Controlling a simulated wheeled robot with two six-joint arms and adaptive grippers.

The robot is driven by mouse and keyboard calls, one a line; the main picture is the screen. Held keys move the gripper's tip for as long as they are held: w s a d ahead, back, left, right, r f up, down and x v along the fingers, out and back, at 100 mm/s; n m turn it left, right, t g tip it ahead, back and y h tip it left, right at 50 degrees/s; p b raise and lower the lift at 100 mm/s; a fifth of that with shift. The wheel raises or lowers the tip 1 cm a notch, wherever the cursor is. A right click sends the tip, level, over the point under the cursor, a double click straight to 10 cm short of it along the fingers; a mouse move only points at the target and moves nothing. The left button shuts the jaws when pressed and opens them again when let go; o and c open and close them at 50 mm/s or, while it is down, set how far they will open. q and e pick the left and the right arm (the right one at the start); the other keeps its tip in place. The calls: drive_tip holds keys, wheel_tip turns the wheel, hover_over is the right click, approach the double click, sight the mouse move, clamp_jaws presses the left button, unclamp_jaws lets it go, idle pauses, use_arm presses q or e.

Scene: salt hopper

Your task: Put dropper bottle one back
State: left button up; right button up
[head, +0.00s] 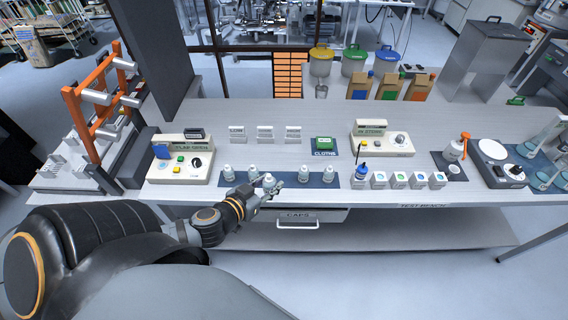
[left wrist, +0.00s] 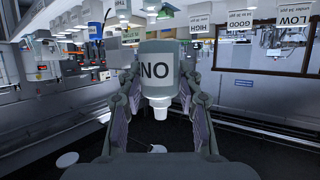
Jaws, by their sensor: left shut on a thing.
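My left gripper (head: 268,189) is shut on a small white dropper bottle (head: 269,179) at the front edge of the bench. The left wrist view is upside down and shows the held bottle (left wrist: 160,75) between the fingers, nozzle pointing to the picture's bottom. Part of its label shows, apparently "ON" when turned. Similar white bottles stand on a dark blue mat (head: 290,181): two to the left (head: 228,173) and (head: 253,172), two to the right (head: 304,173) and (head: 328,174). A gap lies between the pairs, behind the held bottle. My right gripper is not in view.
A cream device (head: 180,170) stands left of the mat. A green cloths box (head: 323,145) and small signs (head: 265,133) stand behind. A caps drawer (head: 298,217) is below.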

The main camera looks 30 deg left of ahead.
sight(270, 177)
use_arm(q)
drive_tip(key=w+a+f+b, duration=0.1)
drive_tip(key=w+f+b, duration=0.2)
drive_tip(key=w+a+f+b, duration=0.2)
drive_tip(key=w+f+b, duration=0.1)
drive_tip(key=w, duration=0.1)
drive_tip(key=w+a+f+b, duration=0.1)
drive_tip(key=w+f+b, duration=0.1)
drive_tip(key=w+b, duration=0.1)
drive_tip(key=shift+w+a+f, duration=0.2)
drive_tip(key=shift+w, duration=0.2)
drive_tip(key=shift+w+a+f, duration=0.2)
drive_tip(key=shift+w, duration=0.15)
drive_tip(key=shift+w+a+f, duration=0.1)
drive_tip(key=shift+a, duration=0.1)
drive_tip(key=shift+w+a+f+b, duration=0.15)
drive_tip(key=shift+w+f+b, duration=0.25)
drive_tip(key=shift+f+b, duration=0.35)
wheel_tip(270, 177, down, 2)
drive_tip(key=shift+w+f, duration=0.1)
drive_tip(key=shift+f, duration=0.2)
drive_tip(key=o, duration=1.1)
drive_tip(key=shift+o, duration=0.2)
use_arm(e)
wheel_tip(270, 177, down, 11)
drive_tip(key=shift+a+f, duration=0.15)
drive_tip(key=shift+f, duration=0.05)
